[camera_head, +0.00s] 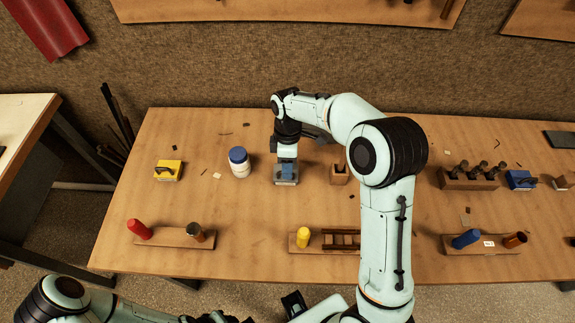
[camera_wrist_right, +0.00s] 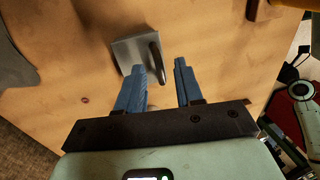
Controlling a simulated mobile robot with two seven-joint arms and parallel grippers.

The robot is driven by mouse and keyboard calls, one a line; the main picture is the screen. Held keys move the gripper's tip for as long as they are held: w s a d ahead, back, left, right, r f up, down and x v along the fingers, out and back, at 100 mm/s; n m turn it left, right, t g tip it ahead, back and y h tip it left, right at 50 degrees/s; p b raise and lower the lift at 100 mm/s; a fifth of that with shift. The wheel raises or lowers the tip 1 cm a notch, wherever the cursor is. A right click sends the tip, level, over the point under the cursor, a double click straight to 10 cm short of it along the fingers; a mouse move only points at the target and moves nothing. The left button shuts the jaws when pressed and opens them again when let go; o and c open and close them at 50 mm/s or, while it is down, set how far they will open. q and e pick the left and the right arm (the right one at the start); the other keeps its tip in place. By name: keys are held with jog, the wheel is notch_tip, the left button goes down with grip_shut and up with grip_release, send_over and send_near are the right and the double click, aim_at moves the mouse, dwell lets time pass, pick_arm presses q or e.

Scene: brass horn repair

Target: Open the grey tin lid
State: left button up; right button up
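The grey tin (camera_head: 277,181) stands on the workbench, left of the middle, mostly covered by my right gripper (camera_head: 286,172) above it. In the right wrist view the tin (camera_wrist_right: 127,53) shows a flat grey top with a dark upright handle (camera_wrist_right: 155,52).
A yellow tin (camera_head: 168,171) and a white jar with a blue lid (camera_head: 239,160) stand left of the grey tin. A small wooden block (camera_head: 339,175) is close on its right. Wooden holders (camera_head: 176,239) line the front edge. Bare bench (camera_head: 240,210) lies in front of the tin.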

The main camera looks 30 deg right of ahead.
grip_shut()
dwell(1.5)
